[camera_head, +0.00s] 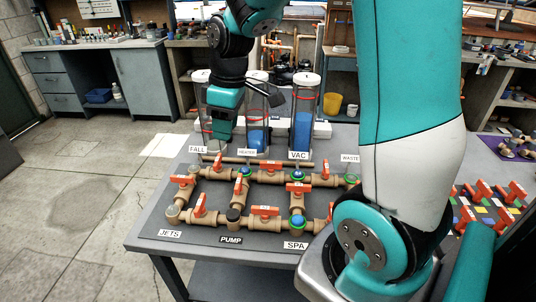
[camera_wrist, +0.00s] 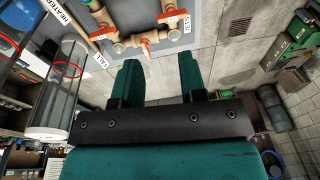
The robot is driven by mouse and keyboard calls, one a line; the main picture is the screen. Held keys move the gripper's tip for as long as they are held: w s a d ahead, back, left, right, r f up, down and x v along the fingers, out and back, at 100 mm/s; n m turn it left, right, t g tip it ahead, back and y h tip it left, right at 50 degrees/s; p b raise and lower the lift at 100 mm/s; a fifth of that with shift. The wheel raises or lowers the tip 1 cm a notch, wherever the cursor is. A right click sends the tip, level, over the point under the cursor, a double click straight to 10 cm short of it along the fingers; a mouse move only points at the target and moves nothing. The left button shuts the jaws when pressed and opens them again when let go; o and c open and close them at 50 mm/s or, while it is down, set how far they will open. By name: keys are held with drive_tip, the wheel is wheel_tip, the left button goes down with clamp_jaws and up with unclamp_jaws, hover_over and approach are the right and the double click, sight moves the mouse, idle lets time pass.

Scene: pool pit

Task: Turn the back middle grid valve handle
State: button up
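The grid valve is a tan pipe grid on a grey table, with several orange-red handles. The back middle handle (camera_head: 271,166) is in the back row, between the HEATER and VAC labels, left of the VAC post. My gripper (camera_head: 218,137) hangs above the back left of the grid, near the FALL label, left of and above that handle, apart from it. In the wrist view my gripper (camera_wrist: 158,66) has its two teal fingers spread with nothing between them. That view shows a few handles at the top, one near the FALL label (camera_wrist: 101,61); I cannot pick out the back middle one there.
Clear cylinders with red bands stand behind the grid, one of them (camera_head: 303,110) at VAC. Another handle (camera_head: 217,160) is close below my gripper. My arm covers the table's right part. A second set of red handles (camera_head: 480,190) is at the right. Open floor (camera_head: 80,200) lies left.

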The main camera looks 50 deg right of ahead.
drive_tip(key=h+p, duration=0.1)
hover_over(271, 162)
wheel_tip(271, 162, down, 4)
drive_tip(key=shift+g, duration=0.4)
wheel_tip(271, 162, down, 18)
drive_tip(key=p, duration=0.4)
drive_tip(key=shift+r, duration=0.2)
clamp_jaws()
